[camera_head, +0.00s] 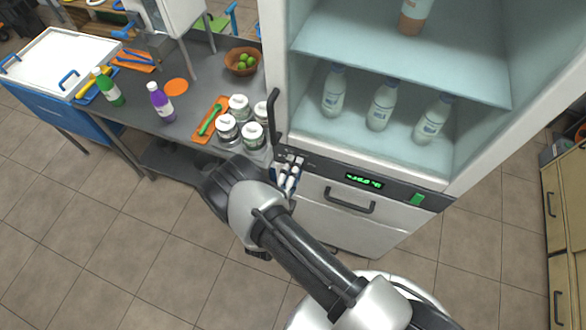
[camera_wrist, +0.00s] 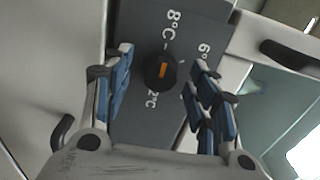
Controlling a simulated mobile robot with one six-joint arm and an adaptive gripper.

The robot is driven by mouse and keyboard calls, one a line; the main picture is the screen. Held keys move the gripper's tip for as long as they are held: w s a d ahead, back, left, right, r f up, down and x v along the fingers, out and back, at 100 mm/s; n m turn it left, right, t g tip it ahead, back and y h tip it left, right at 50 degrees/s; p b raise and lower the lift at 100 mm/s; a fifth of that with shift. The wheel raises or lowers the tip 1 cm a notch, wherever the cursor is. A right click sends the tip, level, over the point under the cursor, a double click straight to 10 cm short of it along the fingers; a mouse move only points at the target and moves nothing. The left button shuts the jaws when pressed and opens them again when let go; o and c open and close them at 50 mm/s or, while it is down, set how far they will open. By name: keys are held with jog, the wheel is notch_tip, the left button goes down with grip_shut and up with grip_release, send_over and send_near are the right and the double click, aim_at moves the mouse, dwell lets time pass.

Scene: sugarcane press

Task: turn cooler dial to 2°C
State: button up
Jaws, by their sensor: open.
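The cooler (camera_head: 345,205) stands at the centre right in the head view, with a grey control strip below its shelves. In the wrist view the round black dial (camera_wrist: 160,72) has an orange mark. Labels 8°C, 6° and 2°C are printed around it; where the mark points is unclear. My gripper (camera_head: 290,170) is at the strip's left end and hides the dial in the head view. In the wrist view my gripper (camera_wrist: 164,62) is open, with one blue-padded finger on each side of the dial, apart from it.
A small green display (camera_head: 364,180) glows on the strip, its digits hard to read. A dark drawer handle (camera_head: 350,200) and a tall door handle (camera_head: 273,118) stick out nearby. White-lidded jars (camera_head: 239,107) crowd the counter to the left. Bottles (camera_head: 381,104) stand inside.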

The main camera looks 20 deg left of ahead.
jog(key=shift+c, duration=0.5)
jog(key=c, duration=1)
